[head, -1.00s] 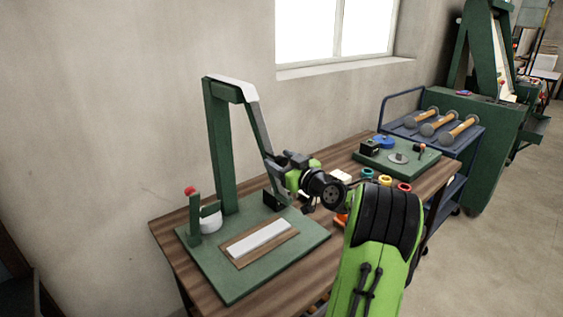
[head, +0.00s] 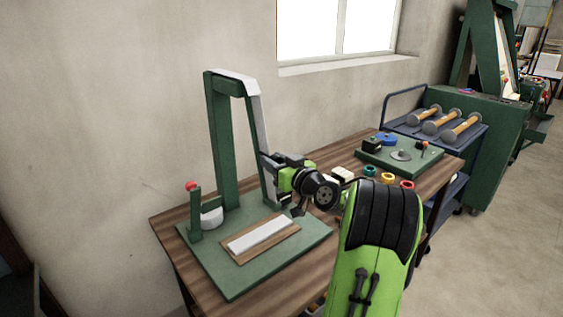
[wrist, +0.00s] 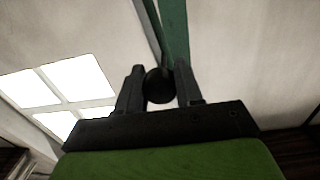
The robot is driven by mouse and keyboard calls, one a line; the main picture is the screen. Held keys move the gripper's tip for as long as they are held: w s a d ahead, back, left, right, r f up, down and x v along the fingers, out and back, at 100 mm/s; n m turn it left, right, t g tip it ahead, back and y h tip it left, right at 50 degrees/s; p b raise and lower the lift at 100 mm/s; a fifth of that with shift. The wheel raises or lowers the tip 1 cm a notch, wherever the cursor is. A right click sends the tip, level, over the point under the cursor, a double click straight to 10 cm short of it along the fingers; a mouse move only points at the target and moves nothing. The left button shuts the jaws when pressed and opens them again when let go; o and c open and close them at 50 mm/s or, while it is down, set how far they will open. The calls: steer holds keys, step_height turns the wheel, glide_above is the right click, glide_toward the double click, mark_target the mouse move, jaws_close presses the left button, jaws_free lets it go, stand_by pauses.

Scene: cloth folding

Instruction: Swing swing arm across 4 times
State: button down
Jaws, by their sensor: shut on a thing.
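A green stand (head: 222,150) with a tall post and a top beam stands on a green base plate (head: 215,268) on the table. The swing arm (head: 259,122), pale on top and grey-green along its side, hangs down from the beam. My gripper (head: 270,163) is at its lower part, and my wrist hides some of it. In the wrist view my gripper (wrist: 160,72) is shut on a dark round knob (wrist: 159,87) between its two fingers. A grey bar and a green bar run upward behind the knob.
A white strip on a wooden board (head: 262,235), a white cup-like part (head: 211,216) and a red-topped green post (head: 194,212) are on the base. Coloured rings (head: 388,178) and another green board (head: 420,160) lie right. A blue cart (head: 468,133) with mallets stands beyond.

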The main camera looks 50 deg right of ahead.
steer(key=a+m, duration=0.5)
steer(key=a, duration=0.2)
steer(key=shift+w+a+r, duration=0.25)
steer(key=shift+w+a, duration=0.05)
steer(key=shift+w, duration=0.1)
steer(key=c, duration=0.8)
jaws_free()
steer(key=shift+a, duration=0.15)
steer(key=shift+o, duration=0.2)
steer(key=s+a+b, duration=0.2)
steer(key=s+b, duration=0.2)
steer(key=s, duration=1.1)
steer(key=shift+s+a+r, duration=0.15)
steer(key=shift+s+r, duration=0.1)
steer(key=shift+r, duration=0.05)
